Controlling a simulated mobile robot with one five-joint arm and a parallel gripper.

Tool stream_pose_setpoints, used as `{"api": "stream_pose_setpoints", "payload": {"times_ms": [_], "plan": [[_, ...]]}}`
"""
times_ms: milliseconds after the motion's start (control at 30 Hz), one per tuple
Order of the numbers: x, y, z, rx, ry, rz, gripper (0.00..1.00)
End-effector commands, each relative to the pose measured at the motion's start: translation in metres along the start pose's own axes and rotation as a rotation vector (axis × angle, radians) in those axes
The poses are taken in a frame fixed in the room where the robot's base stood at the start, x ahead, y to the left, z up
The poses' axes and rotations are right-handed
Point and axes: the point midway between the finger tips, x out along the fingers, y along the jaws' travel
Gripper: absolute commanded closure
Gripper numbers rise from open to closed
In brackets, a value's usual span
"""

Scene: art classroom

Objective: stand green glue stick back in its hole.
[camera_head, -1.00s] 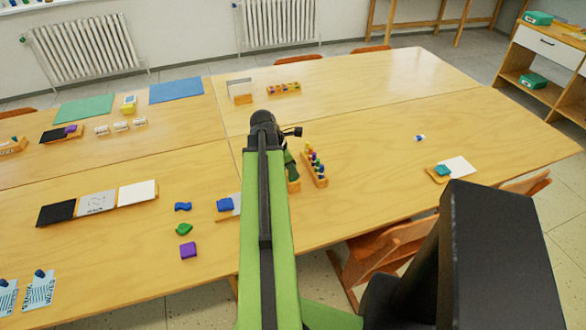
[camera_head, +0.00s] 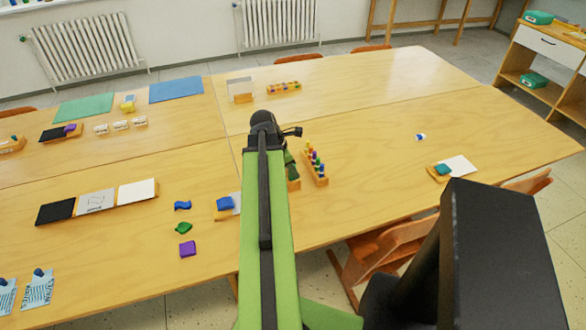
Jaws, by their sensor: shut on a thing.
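A narrow wooden holder (camera_head: 320,179) stands on the table just right of my arm. Several upright sticks with coloured caps, blue, yellow and purple among them, stand in it. My gripper (camera_head: 291,168) is at the far end of my green arm, close to the left side of the holder and mostly hidden by the arm. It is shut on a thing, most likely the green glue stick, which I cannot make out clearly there. The holder's empty holes are too small to tell.
A wooden block (camera_head: 294,185) shows partly behind my arm. A small blue and white piece (camera_head: 420,137) lies to the right. A teal piece on a wooden block (camera_head: 438,175) sits beside white paper (camera_head: 460,166). The tabletop (camera_head: 375,160) between is clear.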

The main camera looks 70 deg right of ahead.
Motion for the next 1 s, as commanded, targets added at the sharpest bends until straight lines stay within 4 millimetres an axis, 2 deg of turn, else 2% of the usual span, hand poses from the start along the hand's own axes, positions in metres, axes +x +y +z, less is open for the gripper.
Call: {"api": "stream_pose_setpoints", "payload": {"times_ms": [100, 133, 300, 1000], "plan": [[0.0, -0.0001, 0.0002, 0.0, 0.0, 0.0, 1.0], [0.0, -0.0001, 0.0002, 0.0, 0.0, 0.0, 0.74], [0.0, -0.0001, 0.0002, 0.0, 0.0, 0.0, 0.52], [0.0, -0.0001, 0.0002, 0.0, 0.0, 0.0, 0.51]]}}
